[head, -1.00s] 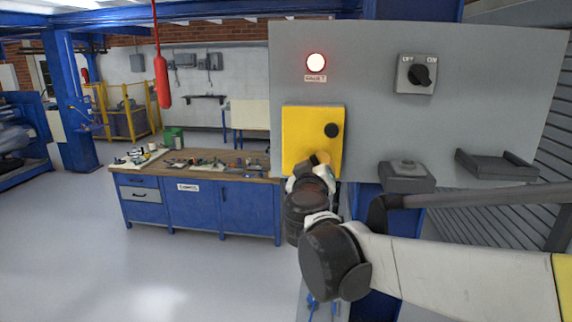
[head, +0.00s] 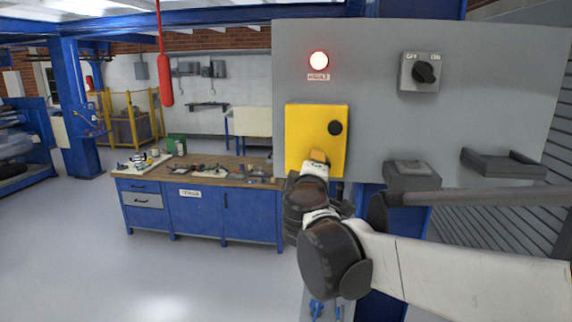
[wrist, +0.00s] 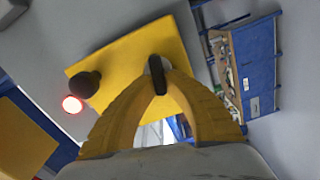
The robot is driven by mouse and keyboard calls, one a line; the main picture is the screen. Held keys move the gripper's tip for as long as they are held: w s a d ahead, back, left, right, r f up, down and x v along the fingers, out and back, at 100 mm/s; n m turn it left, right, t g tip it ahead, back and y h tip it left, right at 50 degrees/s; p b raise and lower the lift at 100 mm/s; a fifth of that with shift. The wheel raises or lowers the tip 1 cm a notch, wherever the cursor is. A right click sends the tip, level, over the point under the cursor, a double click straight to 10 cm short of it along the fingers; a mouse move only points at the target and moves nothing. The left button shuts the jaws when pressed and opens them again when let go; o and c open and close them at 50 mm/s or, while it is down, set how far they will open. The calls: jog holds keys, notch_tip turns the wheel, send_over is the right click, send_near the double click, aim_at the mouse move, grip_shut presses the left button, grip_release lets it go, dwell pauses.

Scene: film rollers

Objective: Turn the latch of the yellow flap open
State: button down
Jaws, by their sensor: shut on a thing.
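The yellow flap (head: 303,128) is a flat square plate on the grey panel, and it appears closed. A round black knob (head: 335,128) stands out at its right side; the knob also shows in the wrist view (wrist: 84,85). The latch (wrist: 157,75) is a narrow dark bar near one edge of the flap in the wrist view. My gripper (wrist: 162,85) has its yellow fingertips closed around the latch. In the head view my gripper (head: 317,160) is at the flap's lower edge and hides the latch there.
A lit red-rimmed lamp (head: 319,61) is above the flap. A rotary switch (head: 420,72) is at the panel's upper right. Grey boxes (head: 412,177) jut out below it. A blue workbench (head: 200,208) with tools stands behind at left. The floor at left is open.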

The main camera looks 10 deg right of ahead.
jog(key=shift+n, duration=0.5)
jog(key=c, duration=1.4)
grip_release()
jog(key=v, duration=1.2)
